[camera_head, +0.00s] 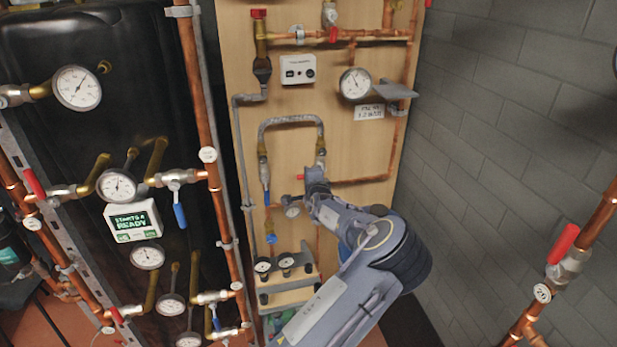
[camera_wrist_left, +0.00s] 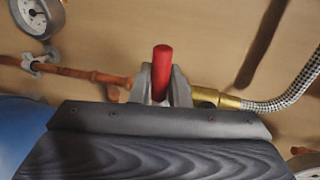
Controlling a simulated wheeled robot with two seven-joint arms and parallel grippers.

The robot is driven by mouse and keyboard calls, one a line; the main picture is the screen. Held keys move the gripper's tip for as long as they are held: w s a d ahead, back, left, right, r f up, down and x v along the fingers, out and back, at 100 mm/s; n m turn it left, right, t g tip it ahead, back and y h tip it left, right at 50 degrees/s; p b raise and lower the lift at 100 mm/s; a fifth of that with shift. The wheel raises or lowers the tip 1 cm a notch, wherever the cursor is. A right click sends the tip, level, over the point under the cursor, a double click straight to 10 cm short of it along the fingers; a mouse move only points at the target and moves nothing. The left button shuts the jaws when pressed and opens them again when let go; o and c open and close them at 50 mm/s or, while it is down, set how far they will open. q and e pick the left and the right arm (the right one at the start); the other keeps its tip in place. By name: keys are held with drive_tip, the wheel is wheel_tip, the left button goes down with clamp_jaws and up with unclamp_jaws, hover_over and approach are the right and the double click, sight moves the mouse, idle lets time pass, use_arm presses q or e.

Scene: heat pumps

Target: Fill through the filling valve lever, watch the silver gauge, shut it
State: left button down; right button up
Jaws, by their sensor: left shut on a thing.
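The filling valve lever (camera_wrist_left: 162,72) is red and stands up between the fingers of my left gripper (camera_wrist_left: 160,92) in the left wrist view. The fingers are shut on it. In the head view my left gripper (camera_head: 312,182) is at the wooden board, and only a small red tip of the lever (camera_head: 300,177) shows beside it. A silver-rimmed round gauge (camera_head: 355,83) sits higher on the board, above a white label; its needle is too small to read. A second silver-rimmed gauge (camera_head: 292,211) is partly hidden by my arm. My right gripper is not in view.
A braided hose (camera_head: 290,120) loops above my gripper; its end meets brass by the valve in the wrist view (camera_wrist_left: 290,102). A grey shelf (camera_head: 395,89) juts out beside the upper gauge. Copper pipes and several gauges crowd the left. The brick wall (camera_head: 490,150) is bare.

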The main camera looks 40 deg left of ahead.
use_arm(q)
drive_tip(key=c, duration=1.5)
unclamp_jaws()
drive_tip(key=shift+o, duration=0.2)
drive_tip(key=b+v, duration=0.2)
drive_tip(key=v, duration=0.5)
drive_tip(key=shift+s+d, duration=0.25)
drive_tip(key=shift+d, duration=0.05)
drive_tip(key=shift+r, duration=0.15)
